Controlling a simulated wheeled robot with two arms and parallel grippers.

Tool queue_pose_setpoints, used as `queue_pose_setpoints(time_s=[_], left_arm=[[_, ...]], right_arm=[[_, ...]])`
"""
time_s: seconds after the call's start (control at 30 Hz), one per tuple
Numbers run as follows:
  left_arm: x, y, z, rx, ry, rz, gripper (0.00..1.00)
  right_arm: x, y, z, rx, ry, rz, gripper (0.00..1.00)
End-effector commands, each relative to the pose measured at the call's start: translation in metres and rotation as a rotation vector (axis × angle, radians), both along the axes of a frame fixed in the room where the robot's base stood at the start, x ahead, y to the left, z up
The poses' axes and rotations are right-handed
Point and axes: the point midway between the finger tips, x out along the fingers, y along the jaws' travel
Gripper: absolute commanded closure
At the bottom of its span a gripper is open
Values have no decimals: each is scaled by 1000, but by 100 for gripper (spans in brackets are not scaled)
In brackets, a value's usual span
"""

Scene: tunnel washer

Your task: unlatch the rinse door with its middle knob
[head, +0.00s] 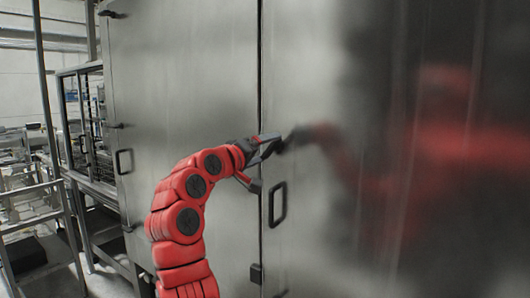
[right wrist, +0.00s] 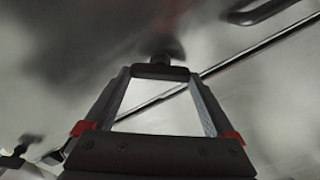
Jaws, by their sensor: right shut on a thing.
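The rinse door is a large shiny steel panel (head: 310,90), right of a vertical seam. My right gripper (head: 272,148) is at this seam, above the door's dark D-shaped handle (head: 278,204). In the right wrist view, the fingers of my right gripper (right wrist: 161,73) come together at a dark knob (right wrist: 163,57) and are shut on it. In the head view the gripper mostly hides this middle knob. Whether the knob is turned cannot be told. My left gripper is not in view.
A lower dark latch (head: 256,273) sits on the seam below the handle. The neighbouring steel panel (head: 190,85) has its own handle (head: 124,161) at its left edge. Metal frames (head: 85,125) stand at the far left. The door mirrors my red arm.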

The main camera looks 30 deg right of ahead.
Motion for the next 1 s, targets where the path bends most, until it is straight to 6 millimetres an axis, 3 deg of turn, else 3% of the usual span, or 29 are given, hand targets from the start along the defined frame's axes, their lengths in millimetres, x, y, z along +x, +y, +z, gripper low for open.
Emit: queue_pose_setpoints(time_s=[0.5,1.0], left_arm=[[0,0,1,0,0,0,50],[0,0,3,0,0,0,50]], right_arm=[[1,1,-1,-176,421,1,66],[2,1,-2,-255,612,3,66]])
